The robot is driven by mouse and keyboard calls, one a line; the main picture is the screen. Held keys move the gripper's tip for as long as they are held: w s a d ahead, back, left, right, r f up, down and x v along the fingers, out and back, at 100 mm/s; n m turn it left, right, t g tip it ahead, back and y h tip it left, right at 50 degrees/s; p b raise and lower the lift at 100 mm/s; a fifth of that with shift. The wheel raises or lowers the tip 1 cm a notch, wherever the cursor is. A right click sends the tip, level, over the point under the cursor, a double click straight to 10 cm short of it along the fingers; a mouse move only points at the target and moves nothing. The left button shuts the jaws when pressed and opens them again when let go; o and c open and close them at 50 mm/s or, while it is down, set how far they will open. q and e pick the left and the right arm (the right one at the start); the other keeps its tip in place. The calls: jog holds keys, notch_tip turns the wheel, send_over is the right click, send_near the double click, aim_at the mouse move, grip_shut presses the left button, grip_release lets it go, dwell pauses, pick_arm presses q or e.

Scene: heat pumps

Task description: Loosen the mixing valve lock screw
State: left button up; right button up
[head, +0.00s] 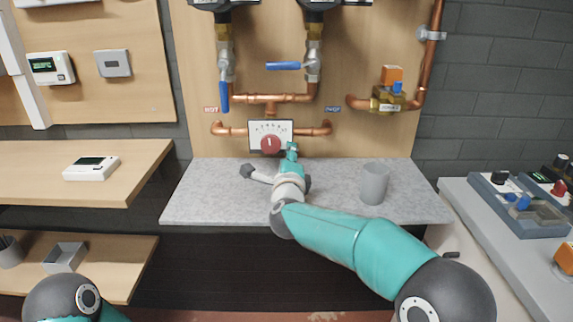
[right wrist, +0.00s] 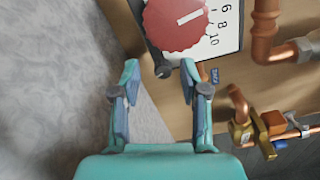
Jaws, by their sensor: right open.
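The mixing valve has a round red knob (head: 270,144) with a white mark, in front of a white number plate (head: 285,128) on the wooden wall panel. In the right wrist view the red knob (right wrist: 176,22) is at the top. My right gripper (head: 291,150) is just right of and below the knob. My left gripper is out of view.
A grey cup (head: 374,184) stands on the speckled shelf (head: 420,206), right of my right arm. Copper pipes (head: 312,129) flank the valve, and blue-handled valves (head: 284,66) are above. A brass valve with an orange top (head: 391,90) is at right.

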jog(key=s, duration=1.1)
jog(key=shift+s+f, duration=0.1)
jog(key=shift+s, duration=0.3)
jog(key=shift+f, duration=0.1)
